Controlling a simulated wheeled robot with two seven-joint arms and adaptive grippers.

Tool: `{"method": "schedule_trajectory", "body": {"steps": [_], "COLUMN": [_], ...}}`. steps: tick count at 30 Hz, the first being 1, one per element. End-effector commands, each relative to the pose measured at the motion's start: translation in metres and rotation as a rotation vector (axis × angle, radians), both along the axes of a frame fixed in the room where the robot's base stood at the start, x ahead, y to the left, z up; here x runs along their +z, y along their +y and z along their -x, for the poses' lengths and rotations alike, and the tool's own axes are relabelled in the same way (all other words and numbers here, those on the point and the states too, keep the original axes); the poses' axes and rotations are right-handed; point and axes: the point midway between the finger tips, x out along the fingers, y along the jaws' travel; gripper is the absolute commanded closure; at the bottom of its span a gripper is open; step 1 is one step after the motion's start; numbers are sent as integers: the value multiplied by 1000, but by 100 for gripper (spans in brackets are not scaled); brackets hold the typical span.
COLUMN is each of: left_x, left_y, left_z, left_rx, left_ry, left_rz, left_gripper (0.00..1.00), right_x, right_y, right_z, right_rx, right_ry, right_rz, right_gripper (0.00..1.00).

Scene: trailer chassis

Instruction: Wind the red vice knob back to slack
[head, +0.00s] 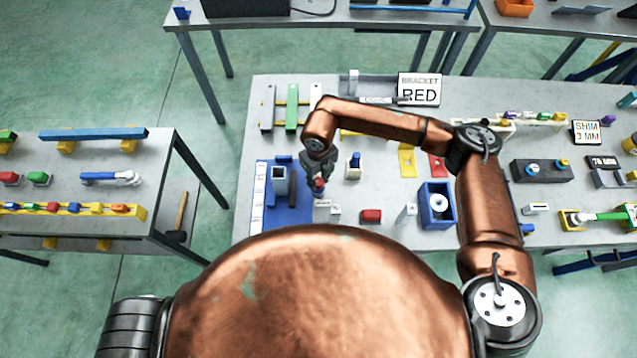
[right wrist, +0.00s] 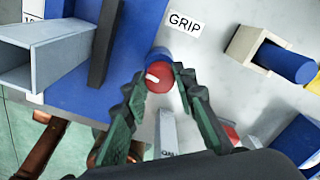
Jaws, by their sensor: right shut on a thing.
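The red knob (right wrist: 160,77) is round with a white mark on its face and sits on a blue stub. My right gripper (right wrist: 159,74) is shut on it, with one finger on each side. In the head view the gripper (head: 318,183) points down at the knob (head: 319,186), which is partly covered. Left of it is the blue vice base (head: 285,217), with a grey square tube (head: 280,180) on it. The tube (right wrist: 62,59) also shows in the right wrist view, beside a dark upright plate (right wrist: 103,45). My left gripper is not in view.
A "GRIP" label (right wrist: 185,23) lies by the knob. A cream square block with a blue peg (head: 353,167) stands to the right. Green and grey bars (head: 292,108) lie behind.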

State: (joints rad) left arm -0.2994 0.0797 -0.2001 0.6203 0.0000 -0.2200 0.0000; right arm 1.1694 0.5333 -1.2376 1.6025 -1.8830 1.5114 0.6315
Motion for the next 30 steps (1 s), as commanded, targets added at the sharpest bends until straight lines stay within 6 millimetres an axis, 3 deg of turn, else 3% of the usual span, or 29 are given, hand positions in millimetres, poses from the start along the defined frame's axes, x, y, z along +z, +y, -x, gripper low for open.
{"method": "schedule_trajectory", "body": {"steps": [1,9,30], "left_x": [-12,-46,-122], "left_y": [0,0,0], "left_z": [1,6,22], "left_rx": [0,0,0], "left_ry": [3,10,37], "left_rz": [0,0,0], "left_gripper": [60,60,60], "right_x": [-6,-6,-5], "right_y": [0,0,0], "right_z": [-1,-1,-1], "right_rx": [43,299,964], "right_ry": [-3,-1,-1], "right_rz": [0,0,-1], "right_gripper": [99,99,99]}}
